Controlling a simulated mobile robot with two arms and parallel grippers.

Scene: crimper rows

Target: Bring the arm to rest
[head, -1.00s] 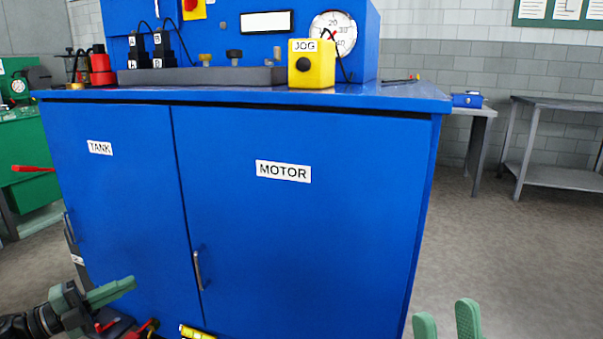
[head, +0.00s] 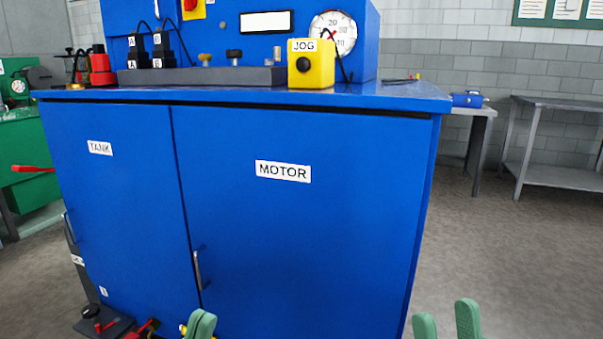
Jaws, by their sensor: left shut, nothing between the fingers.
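My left gripper (head: 200,325) shows only as green fingertips at the bottom edge, in front of the lower part of the blue cabinet (head: 300,230). Its fingers are together with nothing between them; the rest of that arm is out of view. My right gripper (head: 446,321) shows as two green fingertips at the bottom edge, right of the cabinet's lower corner. Its fingers stand apart with an empty gap, and its arm is out of view.
The cabinet has doors labelled TANK and MOTOR, with a yellow JOG box (head: 311,63) on top. A black plate with red-handled parts (head: 105,322) is low at left. A green machine (head: 27,165) stands far left, a grey table (head: 560,105) at right. Floor on the right is clear.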

